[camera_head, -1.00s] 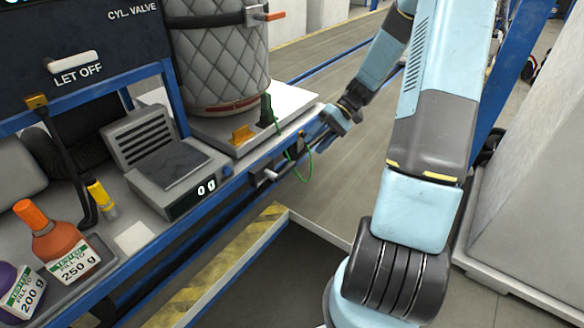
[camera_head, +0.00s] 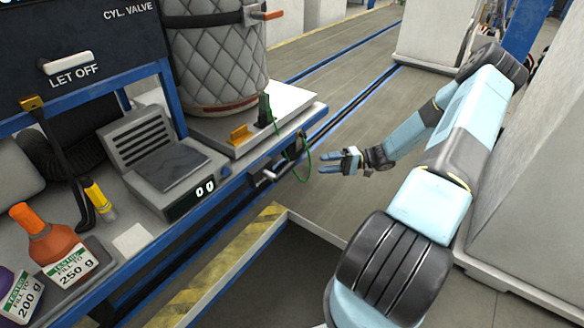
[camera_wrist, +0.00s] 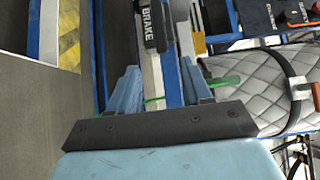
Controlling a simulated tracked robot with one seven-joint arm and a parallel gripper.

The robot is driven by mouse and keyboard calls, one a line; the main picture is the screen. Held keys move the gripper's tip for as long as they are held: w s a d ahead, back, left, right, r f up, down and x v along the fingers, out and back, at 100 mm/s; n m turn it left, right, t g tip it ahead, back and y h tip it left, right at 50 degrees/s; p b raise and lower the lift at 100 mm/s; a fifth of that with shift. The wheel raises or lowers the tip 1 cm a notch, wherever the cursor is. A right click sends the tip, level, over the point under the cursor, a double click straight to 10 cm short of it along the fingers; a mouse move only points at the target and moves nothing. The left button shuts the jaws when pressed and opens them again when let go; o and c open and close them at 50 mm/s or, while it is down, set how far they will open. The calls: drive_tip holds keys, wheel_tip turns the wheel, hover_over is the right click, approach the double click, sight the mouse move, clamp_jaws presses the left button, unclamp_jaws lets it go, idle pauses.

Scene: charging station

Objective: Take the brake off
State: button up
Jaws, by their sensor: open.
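A dark part lettered BRAKE (camera_wrist: 152,24) shows at the top of the wrist view, ahead of my gripper. In the head view, a small grey handle (camera_head: 264,176) sticks out from the bench's blue front rail; I cannot tell if it is the brake. A thin green cord (camera_head: 306,168) loops down beside the rail. My gripper (camera_head: 338,160) is open and empty, a little right of the cord and apart from the bench. The wrist view shows its two blue fingers spread (camera_wrist: 160,85), with the cord crossing behind them.
The bench holds a quilted cylinder (camera_head: 216,55), a scale (camera_head: 172,170) reading 00, and orange (camera_head: 62,245) and purple bottles. A yellow-black striped edge (camera_head: 225,262) runs below the bench. Open floor lies behind my gripper; a pale cabinet (camera_head: 530,170) stands at right.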

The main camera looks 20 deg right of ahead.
sight(292, 168)
drive_tip(key=a, duration=0.4)
drive_tip(key=w+a, duration=0.1)
drive_tip(key=a, duration=0.4)
drive_tip(key=w+a, duration=0.1)
drive_tip(key=a, duration=0.3)
drive_tip(key=shift+w+a, duration=0.1)
drive_tip(key=shift+a, duration=0.25)
clamp_jaws()
drive_tip(key=shift+d+f, duration=0.1)
drive_tip(key=shift+d, duration=0.35)
drive_tip(key=shift+a, duration=0.1)
